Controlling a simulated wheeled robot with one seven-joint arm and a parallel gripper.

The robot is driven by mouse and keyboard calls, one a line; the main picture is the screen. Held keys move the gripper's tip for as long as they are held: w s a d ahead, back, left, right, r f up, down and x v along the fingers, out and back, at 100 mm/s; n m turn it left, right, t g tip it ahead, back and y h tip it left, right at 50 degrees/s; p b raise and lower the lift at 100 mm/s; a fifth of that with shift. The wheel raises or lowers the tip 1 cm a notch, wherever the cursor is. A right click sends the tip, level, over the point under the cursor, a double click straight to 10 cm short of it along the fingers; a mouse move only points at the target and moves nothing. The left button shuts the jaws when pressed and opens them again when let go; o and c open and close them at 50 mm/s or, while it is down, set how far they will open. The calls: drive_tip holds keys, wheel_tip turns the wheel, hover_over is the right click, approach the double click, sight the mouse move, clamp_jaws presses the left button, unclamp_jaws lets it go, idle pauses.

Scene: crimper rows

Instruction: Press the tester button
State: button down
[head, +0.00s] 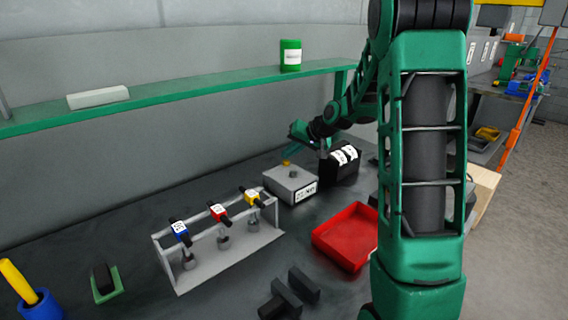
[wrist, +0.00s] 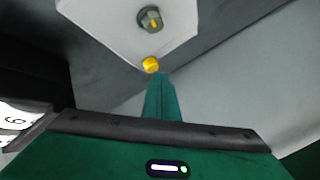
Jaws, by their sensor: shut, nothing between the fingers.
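The tester is a grey box (head: 290,187) with a label on its front, standing on the dark bench in the middle of the head view. Its yellow button (head: 286,162) sits on top near the back edge. In the wrist view the tester's pale top (wrist: 105,14) shows with a round dark knob (wrist: 150,19) and the yellow button (wrist: 151,65). My gripper (head: 290,153) is shut and empty, pointing down just above the button. In the wrist view its fingertips (wrist: 158,78) lie right beside the button; whether they touch it I cannot tell.
A black box with white dials (head: 343,165) stands close right of the tester. A red tray (head: 346,236) and a rack (head: 222,262) holding blue, red and yellow tools are in front. A green shelf (head: 180,98) runs above the bench behind.

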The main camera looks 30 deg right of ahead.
drive_tip(key=shift+f, duration=0.55)
idle(0.8)
drive_tip(key=shift+r, duration=0.95)
drive_tip(key=shift+r, duration=0.1)
drive_tip(key=shift+r, duration=2.4)
drive_tip(key=shift+s, duration=0.1)
